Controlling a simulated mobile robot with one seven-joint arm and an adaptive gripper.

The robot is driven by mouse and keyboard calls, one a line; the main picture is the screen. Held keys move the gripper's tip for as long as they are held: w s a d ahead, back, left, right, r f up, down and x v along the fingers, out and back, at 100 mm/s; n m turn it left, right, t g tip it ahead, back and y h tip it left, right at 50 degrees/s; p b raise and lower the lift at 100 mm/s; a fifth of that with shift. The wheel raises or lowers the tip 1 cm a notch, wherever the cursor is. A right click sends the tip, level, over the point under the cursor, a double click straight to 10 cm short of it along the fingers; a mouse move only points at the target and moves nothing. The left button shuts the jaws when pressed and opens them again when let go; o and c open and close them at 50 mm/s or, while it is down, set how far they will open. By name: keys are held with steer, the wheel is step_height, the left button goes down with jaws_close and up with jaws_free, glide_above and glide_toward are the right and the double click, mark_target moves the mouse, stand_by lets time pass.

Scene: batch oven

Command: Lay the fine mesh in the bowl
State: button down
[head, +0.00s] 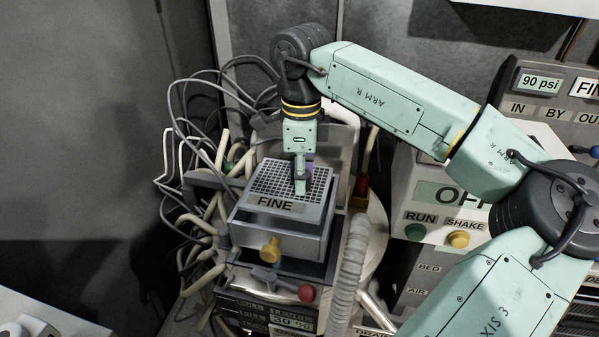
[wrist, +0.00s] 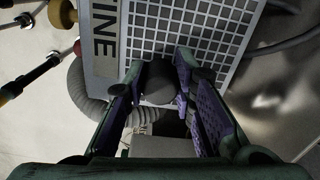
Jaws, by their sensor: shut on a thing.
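The fine mesh (head: 265,181) is a light grey grid plate with a label reading FINE. It sits at the top of a square grey metal box (head: 285,233), which looks like the bowl; I cannot tell whether the mesh rests fully inside its rim. My gripper (head: 300,187) points down over the mesh's right part, shut on a dark knob at the mesh. In the wrist view the mesh (wrist: 185,30) lies beyond the fingers, and the dark round knob (wrist: 157,85) is between the fingertips (wrist: 160,82).
A brass knob (head: 270,249) is on the box's front, with a red-ended lever (head: 306,293) below. A ribbed hose (head: 350,270) runs at right. Cables crowd the left. A control box with RUN and SHAKE buttons (head: 458,239) stands to the right.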

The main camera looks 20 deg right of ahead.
steer(key=shift+w+a, duration=0.1)
steer(key=shift+f+b, duration=2.5)
steer(key=shift+f, duration=0.9)
steer(key=shift+f+b, duration=0.45)
steer(key=shift+f, duration=0.15)
steer(key=c, duration=1.3)
jaws_free()
step_height(320, 180, up, 12)
steer(key=shift+r, duration=0.1)
